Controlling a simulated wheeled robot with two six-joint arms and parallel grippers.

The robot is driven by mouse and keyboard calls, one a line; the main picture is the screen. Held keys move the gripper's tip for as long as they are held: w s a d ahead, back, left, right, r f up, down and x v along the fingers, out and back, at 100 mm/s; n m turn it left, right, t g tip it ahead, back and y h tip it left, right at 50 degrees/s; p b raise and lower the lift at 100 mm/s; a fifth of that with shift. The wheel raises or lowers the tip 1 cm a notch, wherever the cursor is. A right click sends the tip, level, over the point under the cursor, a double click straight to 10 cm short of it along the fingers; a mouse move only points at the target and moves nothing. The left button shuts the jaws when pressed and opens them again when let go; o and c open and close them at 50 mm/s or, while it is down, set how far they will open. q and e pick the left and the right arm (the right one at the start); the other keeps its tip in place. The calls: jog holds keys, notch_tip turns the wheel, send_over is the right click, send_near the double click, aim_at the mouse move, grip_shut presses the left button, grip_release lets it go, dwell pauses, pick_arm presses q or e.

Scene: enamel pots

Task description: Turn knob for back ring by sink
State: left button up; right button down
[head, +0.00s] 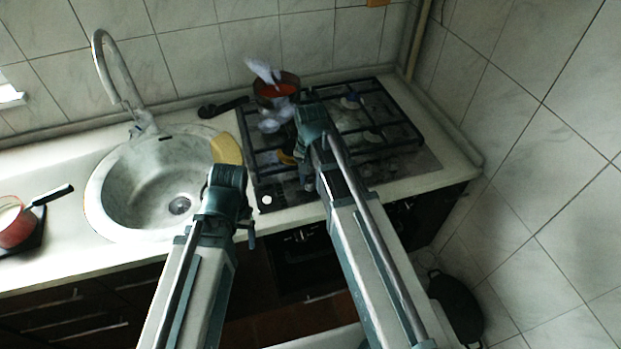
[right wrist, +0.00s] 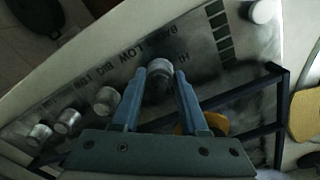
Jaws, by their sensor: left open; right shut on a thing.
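The gas stove (head: 436,164) has a dark front strip with a row of knobs. In the right wrist view, a round metal knob (right wrist: 160,72) sits between the fingertips of my right gripper (right wrist: 161,80). These are shut on its sides. Several like knobs (right wrist: 106,99) stand to its left, and a white button (right wrist: 262,12) is at the far right. In the head view my right gripper (head: 306,178) is low over the stove's front, and its arm hides the held knob. My left gripper (head: 250,238) is open and empty in front of the counter edge, beside the sink (head: 125,185).
A yellow sponge (head: 227,150) lies between sink and stove. A yellow-orange item (right wrist: 203,122) lies by the grate near my right fingers. A red pan (head: 16,228) is at the far left.

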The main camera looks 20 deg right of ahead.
jog(key=shift+m, duration=1.1)
jog(key=shift+c, duration=2.1)
grip_release()
jog(key=shift+r, duration=0.1)
notch_tip(320, 180, up, 14)
jog(key=p, duration=1.3)
jog(key=shift+f+p, duration=0.2)
jog(key=shift+p, duration=0.2)
